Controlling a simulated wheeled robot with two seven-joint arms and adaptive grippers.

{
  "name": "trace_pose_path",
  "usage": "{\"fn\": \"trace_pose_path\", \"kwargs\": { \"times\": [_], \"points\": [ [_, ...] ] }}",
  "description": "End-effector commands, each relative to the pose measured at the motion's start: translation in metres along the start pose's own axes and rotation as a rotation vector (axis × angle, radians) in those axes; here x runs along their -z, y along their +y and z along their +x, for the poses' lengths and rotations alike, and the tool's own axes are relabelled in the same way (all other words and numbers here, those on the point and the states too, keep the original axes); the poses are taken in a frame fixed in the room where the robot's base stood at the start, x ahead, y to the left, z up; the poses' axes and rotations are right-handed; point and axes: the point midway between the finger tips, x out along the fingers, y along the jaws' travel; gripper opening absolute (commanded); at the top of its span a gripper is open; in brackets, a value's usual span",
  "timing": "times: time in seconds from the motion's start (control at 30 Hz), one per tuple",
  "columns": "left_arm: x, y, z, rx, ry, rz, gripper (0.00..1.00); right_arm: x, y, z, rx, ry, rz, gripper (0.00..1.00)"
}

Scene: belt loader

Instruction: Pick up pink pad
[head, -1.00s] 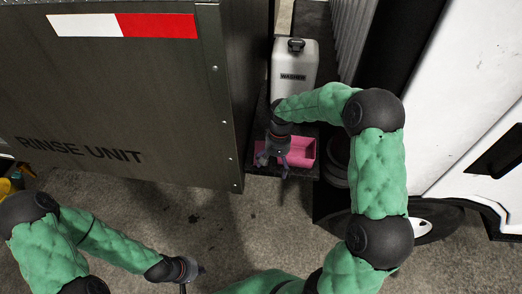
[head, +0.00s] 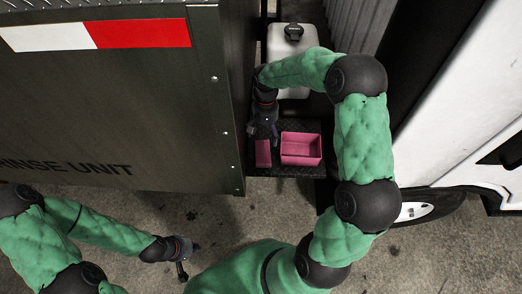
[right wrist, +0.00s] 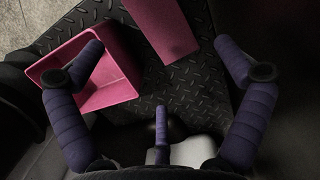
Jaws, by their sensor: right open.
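The pink pad (head: 263,153) lies flat on the dark tread-plate shelf (head: 282,129), left of an open pink box (head: 302,149). In the right wrist view, the pad (right wrist: 163,25) is at the top middle, beyond the fingers, with its far end cut off. The box (right wrist: 70,72) is at left there, partly behind one finger. My right gripper (head: 264,138) is open and empty, just behind and above the pad; its spread fingers (right wrist: 160,58) show in the wrist view. My left gripper (head: 183,273) is low over the floor, away from the pad; its jaws are too small to judge.
The tall grey rinse unit (head: 110,110) stands close on the left of the shelf. A white jug (head: 292,47) stands at the back of it. A white vehicle (head: 470,125) is at right. The concrete floor (head: 225,215) in front is clear.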

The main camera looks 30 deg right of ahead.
Motion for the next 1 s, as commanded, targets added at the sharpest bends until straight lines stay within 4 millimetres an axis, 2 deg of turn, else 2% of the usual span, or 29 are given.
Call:
{"fn": "trace_pose_path", "kwargs": {
  "times": [0.1,0.37,0.7,1.0],
  "points": [
    [0.000,-0.001,0.003,0.000,-0.001,0.000,0.00,-0.001,0.001,0.020,-0.001,-0.002,0.000,1.00],
    [0.000,-0.002,0.004,0.000,0.000,0.000,0.00,-0.001,0.000,0.038,0.001,-0.001,0.001,1.00],
    [0.001,-0.004,0.010,0.000,0.000,0.000,0.00,-0.007,0.002,0.080,0.000,-0.002,0.001,1.00],
    [0.001,-0.004,0.010,0.000,0.000,0.000,0.00,-0.006,0.002,0.086,0.001,0.000,0.000,1.00]
  ]
}}
